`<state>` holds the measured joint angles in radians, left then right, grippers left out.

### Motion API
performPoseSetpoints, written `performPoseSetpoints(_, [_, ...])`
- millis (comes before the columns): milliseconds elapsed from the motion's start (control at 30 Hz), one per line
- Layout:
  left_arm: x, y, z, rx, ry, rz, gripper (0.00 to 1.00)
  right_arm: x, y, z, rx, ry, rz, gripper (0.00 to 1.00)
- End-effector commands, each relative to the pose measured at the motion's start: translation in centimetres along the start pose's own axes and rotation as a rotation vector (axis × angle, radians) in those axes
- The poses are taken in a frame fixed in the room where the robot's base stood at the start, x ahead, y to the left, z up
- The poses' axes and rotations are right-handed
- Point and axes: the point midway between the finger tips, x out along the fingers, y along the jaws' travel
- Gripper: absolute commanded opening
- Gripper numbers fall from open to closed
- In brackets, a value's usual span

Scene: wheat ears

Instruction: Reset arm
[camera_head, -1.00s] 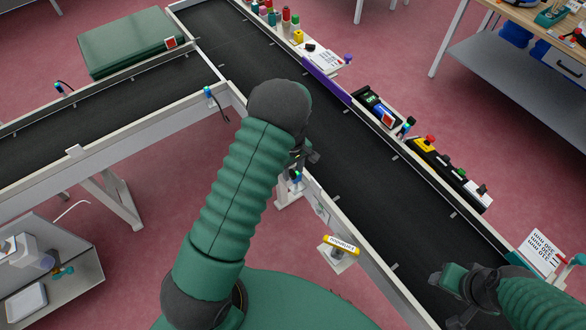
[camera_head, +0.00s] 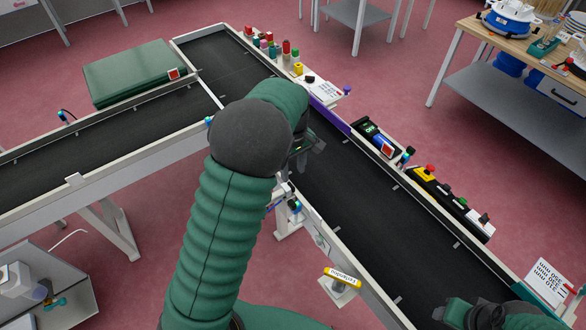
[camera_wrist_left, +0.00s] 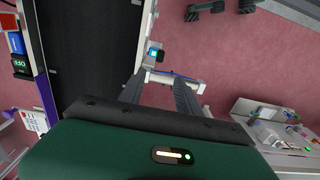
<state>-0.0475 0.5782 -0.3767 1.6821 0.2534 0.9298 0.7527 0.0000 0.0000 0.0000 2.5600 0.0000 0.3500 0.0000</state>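My left arm, green with a dark rounded joint, rises through the middle of the head view. Its gripper (camera_head: 306,150) is mostly hidden behind the arm, above the conveyor (camera_head: 370,200). In the left wrist view, the two dark fingers of this gripper (camera_wrist_left: 160,92) stand apart with nothing between them. Behind them show the conveyor's pale edge and pink floor. My right gripper (camera_head: 462,314) is at the bottom right of the head view, over the near end of the conveyor. It is partly cut off, and its fingers are not clear.
A second conveyor (camera_head: 80,140) joins from the left. Control boxes (camera_head: 450,198) and coloured buttons (camera_head: 286,47) line the main conveyor's far rail. A green box (camera_head: 135,72) stands at the back left. A workbench (camera_head: 500,38) is at the upper right. The visible belts look bare.

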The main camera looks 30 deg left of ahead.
Motion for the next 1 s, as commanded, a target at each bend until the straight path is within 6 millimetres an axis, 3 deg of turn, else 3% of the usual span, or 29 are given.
performPoseSetpoints(367, [0.0,-0.3,0.6,0.036,0.001,0.009,0.40,0.0,0.0,0.0,0.000,0.000,0.000,0.49])
performPoseSetpoints(467, [-0.2,-1.8,3.4,0.211,0.010,0.041,0.40,0.0,0.0,0.0,0.000,0.000,0.000,0.49])
performPoseSetpoints(600, [-0.2,-5.5,9.7,0.647,0.077,0.103,0.40,0.0,0.0,0.0,0.000,0.000,0.000,0.49])
performPoseSetpoints(700, [0.1,-8.1,13.3,0.937,0.145,0.130,0.40,0.0,0.0,0.0,0.000,0.000,0.000,0.49])
performPoseSetpoints(833, [0.5,-10.0,15.5,1.148,0.200,0.138,0.40,0.0,0.0,0.0,0.000,0.000,0.000,0.49])
performPoseSetpoints(1000, [0.6,-10.2,15.8,1.180,0.208,0.138,0.40,0.0,0.0,0.0,0.000,0.000,0.000,0.49])
